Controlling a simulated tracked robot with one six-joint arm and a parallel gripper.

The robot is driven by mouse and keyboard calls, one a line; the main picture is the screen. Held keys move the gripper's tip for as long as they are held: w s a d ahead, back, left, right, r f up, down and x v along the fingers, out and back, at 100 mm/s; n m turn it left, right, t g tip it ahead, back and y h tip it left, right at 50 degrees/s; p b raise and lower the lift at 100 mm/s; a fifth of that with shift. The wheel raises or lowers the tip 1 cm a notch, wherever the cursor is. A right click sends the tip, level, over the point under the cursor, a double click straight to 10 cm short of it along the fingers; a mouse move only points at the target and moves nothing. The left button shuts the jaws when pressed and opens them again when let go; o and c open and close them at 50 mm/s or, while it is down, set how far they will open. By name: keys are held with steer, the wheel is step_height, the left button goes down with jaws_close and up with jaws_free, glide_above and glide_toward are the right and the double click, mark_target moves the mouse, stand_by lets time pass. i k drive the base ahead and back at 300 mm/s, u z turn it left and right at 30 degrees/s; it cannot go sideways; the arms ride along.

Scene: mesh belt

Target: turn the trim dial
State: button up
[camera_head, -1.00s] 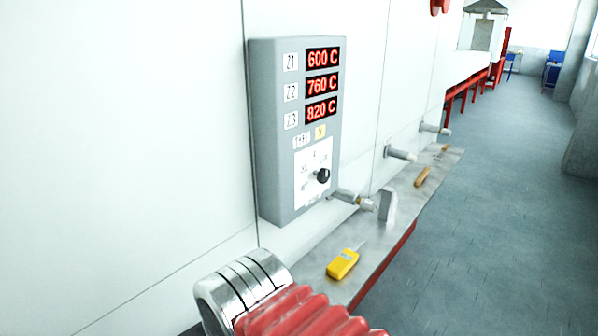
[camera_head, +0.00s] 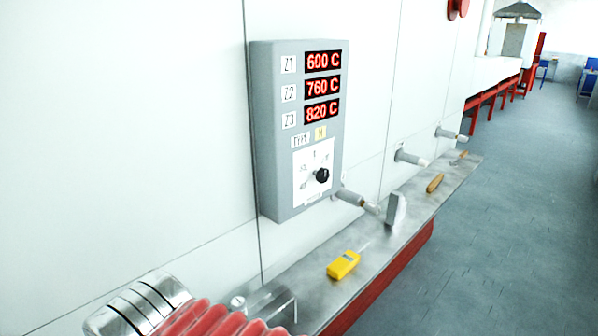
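The trim dial is a black round knob (camera_head: 322,175) on a white scale plate (camera_head: 303,184), low on the front of a grey control box (camera_head: 262,130). The box is mounted on the white wall. The scale marks around the knob are too small to read. No gripper fingers can be made out. Part of an arm with a silver banded cuff and red ribbed sleeve shows at the bottom left, below and apart from the box.
Red displays (camera_head: 322,86) read 600, 760 and 820 C. A metal ledge (camera_head: 375,262) below holds a yellow handheld meter (camera_head: 343,264), a grey block (camera_head: 395,209) and a wooden-coloured piece (camera_head: 435,183). Pipe stubs (camera_head: 410,158) jut from the wall. The floor at right is clear.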

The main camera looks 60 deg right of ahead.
mark_target(323, 174)
steer(key=u, duration=0.3)
steer(key=k, duration=1.2)
steer(key=z, duration=0.85)
steer(key=i, duration=1)
steer(key=z, duration=0.05)
